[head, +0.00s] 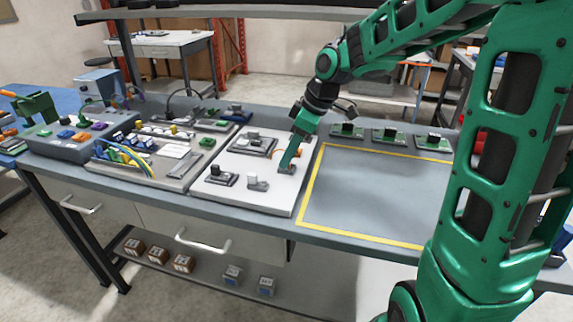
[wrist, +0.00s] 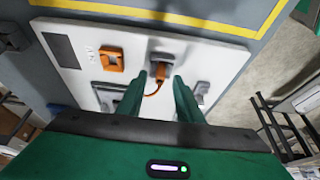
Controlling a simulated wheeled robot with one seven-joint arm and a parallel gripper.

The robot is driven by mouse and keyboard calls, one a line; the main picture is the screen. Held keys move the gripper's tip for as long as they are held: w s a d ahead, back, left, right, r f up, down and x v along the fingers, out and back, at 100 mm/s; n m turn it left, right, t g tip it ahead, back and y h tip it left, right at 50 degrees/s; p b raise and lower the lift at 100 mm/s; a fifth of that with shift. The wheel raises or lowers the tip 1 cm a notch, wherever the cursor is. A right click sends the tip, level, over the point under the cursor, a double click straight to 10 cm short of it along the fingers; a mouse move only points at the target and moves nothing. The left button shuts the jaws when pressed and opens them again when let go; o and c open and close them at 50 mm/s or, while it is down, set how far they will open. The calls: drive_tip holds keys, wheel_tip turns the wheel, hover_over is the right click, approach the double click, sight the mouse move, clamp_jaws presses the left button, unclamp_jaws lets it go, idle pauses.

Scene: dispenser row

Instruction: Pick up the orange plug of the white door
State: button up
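The orange plug (wrist: 161,71) sits at a grey socket (wrist: 165,56) on the white panel (wrist: 215,62) in the wrist view, with an orange cable curling from it toward me. My gripper (wrist: 159,79) is open, with one green finger on each side of the plug and cable. I cannot tell whether either finger touches it. In the head view my gripper (head: 287,167) points down onto the right part of the white panel (head: 272,200). There the fingers mostly hide the plug.
An orange square fitting (wrist: 112,59) is left of the plug in the wrist view. Grey latches (head: 221,178) and other fittings are on the panel. A clear yellow-outlined area (head: 375,195) lies to the right. A crowded connector board (head: 165,155) stands left.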

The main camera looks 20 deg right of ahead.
drive_tip(key=shift+c, duration=0.4)
clamp_jaws()
drive_tip(key=shift+r, duration=0.45)
drive_tip(key=s+a+r, duration=0.3)
drive_tip(key=a+r, duration=0.7)
drive_tip(key=a, duration=0.1)
drive_tip(key=shift+a, duration=0.15)
drive_tip(key=shift+s+r, duration=0.1)
drive_tip(key=shift+r, duration=1.05)
idle(0.5)
drive_tip(key=shift+r, duration=1.4)
